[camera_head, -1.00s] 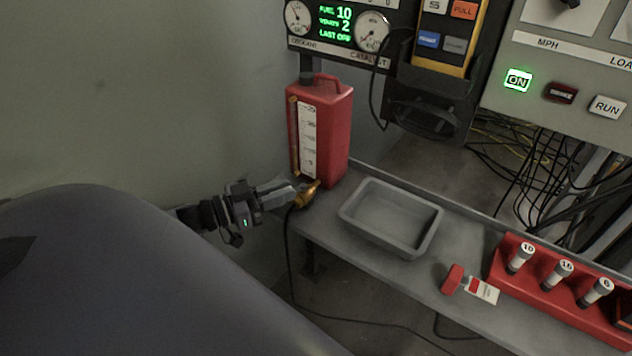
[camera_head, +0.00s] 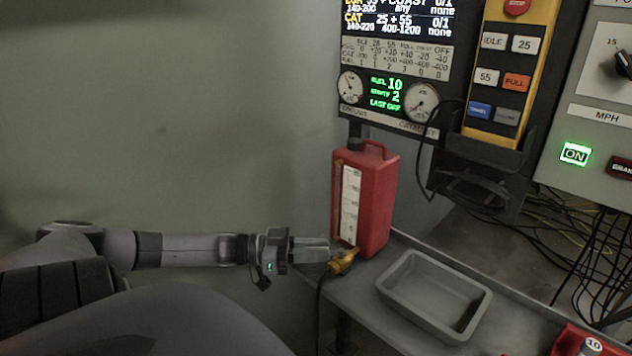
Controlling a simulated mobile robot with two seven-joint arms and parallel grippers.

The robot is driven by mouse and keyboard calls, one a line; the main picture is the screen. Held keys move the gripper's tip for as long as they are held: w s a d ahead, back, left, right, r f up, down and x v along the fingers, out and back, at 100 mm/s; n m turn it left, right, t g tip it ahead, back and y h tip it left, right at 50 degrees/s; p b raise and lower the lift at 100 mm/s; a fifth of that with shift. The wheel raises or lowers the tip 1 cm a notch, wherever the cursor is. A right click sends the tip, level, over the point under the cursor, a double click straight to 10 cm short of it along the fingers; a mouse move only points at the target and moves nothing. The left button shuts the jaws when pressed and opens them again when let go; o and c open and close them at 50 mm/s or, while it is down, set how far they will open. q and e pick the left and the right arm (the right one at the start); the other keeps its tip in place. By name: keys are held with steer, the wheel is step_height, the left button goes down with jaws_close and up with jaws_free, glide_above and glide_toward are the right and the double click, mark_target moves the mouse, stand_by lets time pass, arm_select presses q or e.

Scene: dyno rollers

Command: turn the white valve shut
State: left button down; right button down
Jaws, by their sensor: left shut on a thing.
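The red fuel can (camera_head: 378,205) with a pale level scale stands upright at the left end of the grey shelf. A brass-yellow tap (camera_head: 343,262) sits at its lower front, with a dark hose hanging from it. My left gripper (camera_head: 328,250) reaches in from the left and is shut at the top of this tap. The white valve does not show clearly; the fingertips and the tap's small size hide what is between them, most likely the valve handle. My right gripper is not in view.
An empty grey tray (camera_head: 432,293) sits on the shelf (camera_head: 360,310) right of the can. A gauge panel (camera_head: 388,98), a yellow-edged button pendant (camera_head: 497,75) and a grey control box (camera_head: 595,150) are above. Cables hang at right. A red rack (camera_head: 568,343) is cut off below.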

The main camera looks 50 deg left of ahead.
arm_select(q)
steer(key=c, duration=1)
jaws_free()
steer(key=shift+r+p, duration=6.1)
steer(key=shift+r, duration=3.85)
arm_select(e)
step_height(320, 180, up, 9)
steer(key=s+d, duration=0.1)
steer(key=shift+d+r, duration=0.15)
